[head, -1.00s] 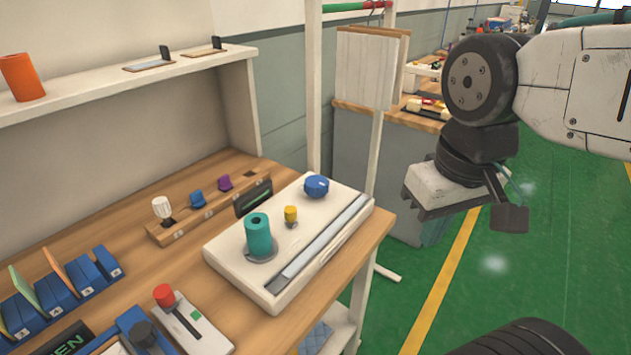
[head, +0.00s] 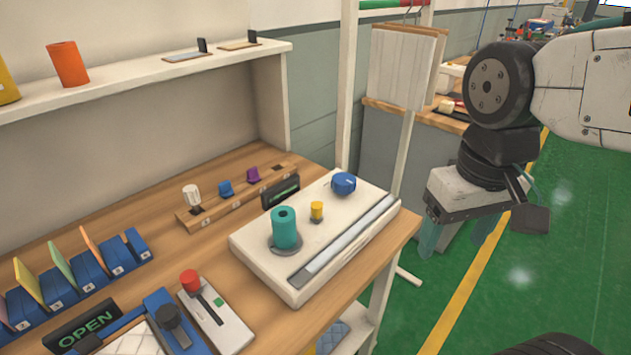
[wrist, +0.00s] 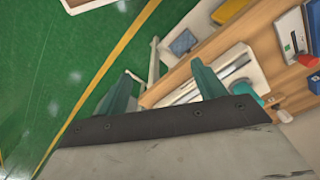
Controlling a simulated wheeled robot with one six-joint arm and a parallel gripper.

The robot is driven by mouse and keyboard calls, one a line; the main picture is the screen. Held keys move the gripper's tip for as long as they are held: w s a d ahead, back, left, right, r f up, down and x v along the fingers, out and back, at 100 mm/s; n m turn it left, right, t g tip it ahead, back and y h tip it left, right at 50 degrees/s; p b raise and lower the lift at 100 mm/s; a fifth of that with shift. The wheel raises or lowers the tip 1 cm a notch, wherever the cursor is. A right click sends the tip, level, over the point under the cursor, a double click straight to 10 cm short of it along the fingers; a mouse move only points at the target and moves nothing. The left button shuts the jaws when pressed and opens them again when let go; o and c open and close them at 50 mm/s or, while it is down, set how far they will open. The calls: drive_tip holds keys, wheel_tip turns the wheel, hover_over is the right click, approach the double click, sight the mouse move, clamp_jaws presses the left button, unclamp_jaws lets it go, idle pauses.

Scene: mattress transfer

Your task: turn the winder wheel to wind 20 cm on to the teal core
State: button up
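The teal core (head: 284,228) stands upright on a round grey base on the white winder unit (head: 265,262), on the wooden bench. A blue ribbed knob (head: 344,184), which looks like the winder wheel, sits at the unit's far end. A small yellow peg (head: 317,210) stands between them. My gripper (head: 453,248) is in the air beyond the bench's right edge, over the green floor, apart from the unit. Its two teal fingers point down, spread and empty; they also show apart in the wrist view (wrist: 163,80).
A grey strip (head: 345,240) runs along the unit's near side. A dark display (head: 281,191) and a holder with small pegs (head: 240,200) stand behind. A red-knobbed lever box (head: 215,312) is at the front left. A white post (head: 400,165) stands beyond the bench.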

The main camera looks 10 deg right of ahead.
drive_tip(key=w+a+f+n+g, duration=0.15)
drive_tip(key=w+n, duration=0.25)
drive_tip(key=w, duration=0.8)
drive_tip(key=n, duration=1.6)
hover_over(344, 178)
wheel_tip(344, 178, down, 3)
drive_tip(key=shift+s+r+t, duration=0.1)
drive_tip(key=shift+t, duration=0.35)
drive_tip(key=shift+n, duration=0.4)
drive_tip(key=shift+f+n, duration=0.3)
drive_tip(key=shift+n, duration=0.1)
wheel_tip(344, 178, down, 7)
drive_tip(key=shift+f, duration=0.15)
